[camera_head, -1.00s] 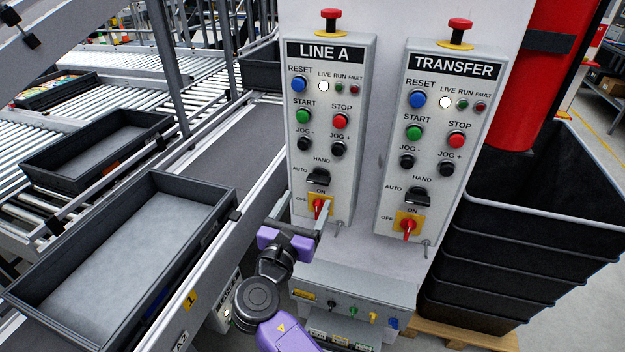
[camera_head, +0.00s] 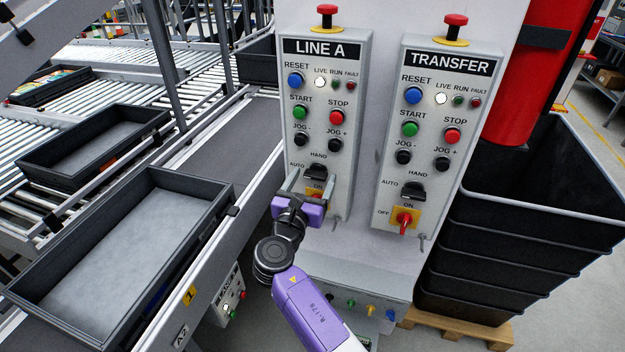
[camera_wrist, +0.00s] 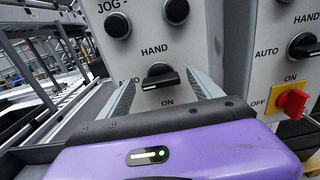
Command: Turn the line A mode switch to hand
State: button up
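The line A panel (camera_head: 290,100) stands upright left of the transfer panel. Its black mode switch (camera_head: 318,172) sits low on it, with HAND marked above and AUTO to the left. In the wrist view the switch (camera_wrist: 160,77) has its handle lying nearly level, one end toward AUTO. My gripper (camera_head: 311,182) is open in front of the switch. In the wrist view its fingertips (camera_wrist: 163,88) stand apart at the left and right of the switch, with no contact visible. My gripper mostly hides the line A yellow and red OFF/ON switch.
The transfer panel (camera_head: 436,130) with its own mode switch (camera_head: 413,191) is close on the right. Red emergency buttons top both panels. A conveyor with a grey tote (camera_head: 120,250) runs at left. Stacked black bins (camera_head: 540,230) stand at right.

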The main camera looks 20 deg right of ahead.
jog(key=c, duration=1.3)
jog(key=shift+c, duration=0.2)
jog(key=shift+f+m, duration=0.1)
jog(key=shift+m, duration=0.2)
jog(key=m+b, duration=0.3)
jog(key=shift+d+f+m, duration=0.1)
jog(key=shift+m, duration=0.3)
jog(key=m+b, duration=0.4)
jog(key=shift+s+f+m, duration=0.1)
jog(key=shift+m, duration=0.2)
jog(key=shift+d+m+b, duration=0.1)
jog(key=shift+m+b, duration=3.8)
jog(key=shift+m, duration=0.6)
